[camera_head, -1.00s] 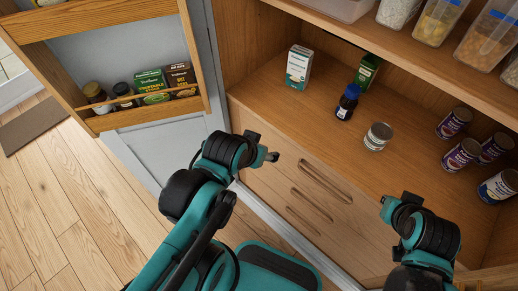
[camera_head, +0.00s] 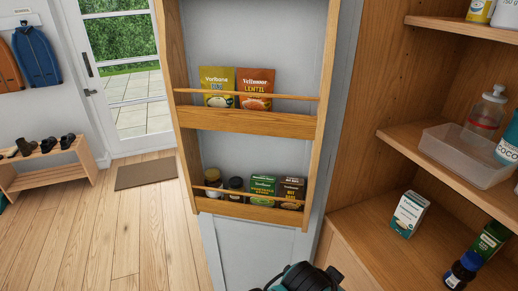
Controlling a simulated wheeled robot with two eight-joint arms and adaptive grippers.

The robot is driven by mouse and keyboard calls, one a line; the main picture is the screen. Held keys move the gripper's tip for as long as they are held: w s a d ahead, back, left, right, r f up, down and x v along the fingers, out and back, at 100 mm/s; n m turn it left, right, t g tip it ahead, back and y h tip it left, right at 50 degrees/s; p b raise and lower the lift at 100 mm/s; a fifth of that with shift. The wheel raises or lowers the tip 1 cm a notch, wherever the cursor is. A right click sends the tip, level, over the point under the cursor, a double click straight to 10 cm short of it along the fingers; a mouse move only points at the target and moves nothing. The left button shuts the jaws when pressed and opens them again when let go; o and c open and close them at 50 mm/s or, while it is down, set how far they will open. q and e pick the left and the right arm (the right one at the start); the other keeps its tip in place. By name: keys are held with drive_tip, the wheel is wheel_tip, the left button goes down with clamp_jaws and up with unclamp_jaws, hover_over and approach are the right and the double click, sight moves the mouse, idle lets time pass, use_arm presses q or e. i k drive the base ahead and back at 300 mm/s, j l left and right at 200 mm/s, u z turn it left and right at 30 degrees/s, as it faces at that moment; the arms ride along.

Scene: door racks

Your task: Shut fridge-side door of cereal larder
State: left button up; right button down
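The larder door (camera_head: 262,153) on the left stands open, its inner side facing me. It has a grey-white panel and wooden racks holding packets, boxes and jars. The larder cabinet (camera_head: 360,120) is to the right, with shelves of food. Part of my arm shows at the bottom edge, just below the door's lower right part, and the black tip of my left gripper (camera_head: 334,274) seems to show there. Its fingers are too cut off to tell open from shut. My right gripper is out of view. I see no fridge in this view.
Open wooden floor (camera_head: 120,230) lies left of the door. A brown mat (camera_head: 146,173) lies before a glazed door (camera_head: 123,75). A shoe bench (camera_head: 48,172) stands at the far left, under hanging jackets (camera_head: 37,56).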

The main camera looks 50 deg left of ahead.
sight(306, 43)
drive_tip(key=k+j+z, duration=0.15)
drive_tip(key=j, duration=0.35)
drive_tip(key=k+j+z, duration=0.2)
drive_tip(key=j, duration=0.3)
drive_tip(key=k+j+z, duration=0.15)
drive_tip(key=k+j, duration=0.25)
drive_tip(key=k+j+z, duration=0.2)
drive_tip(key=j, duration=0.25)
drive_tip(key=k+j+z, duration=0.2)
drive_tip(key=j, duration=0.3)
drive_tip(key=j+z, duration=0.2)
drive_tip(key=j, duration=0.3)
drive_tip(key=k+j+z, duration=0.2)
drive_tip(key=j, duration=0.25)
drive_tip(key=k+j+z, duration=0.2)
drive_tip(key=j, duration=0.2)
drive_tip(key=k+j+z, duration=0.2)
drive_tip(key=j+z, duration=0.2)
drive_tip(key=j, duration=0.7)
drive_tip(key=k+j+z, duration=0.2)
drive_tip(key=j, duration=0.7)
drive_tip(key=i, duration=0.1)
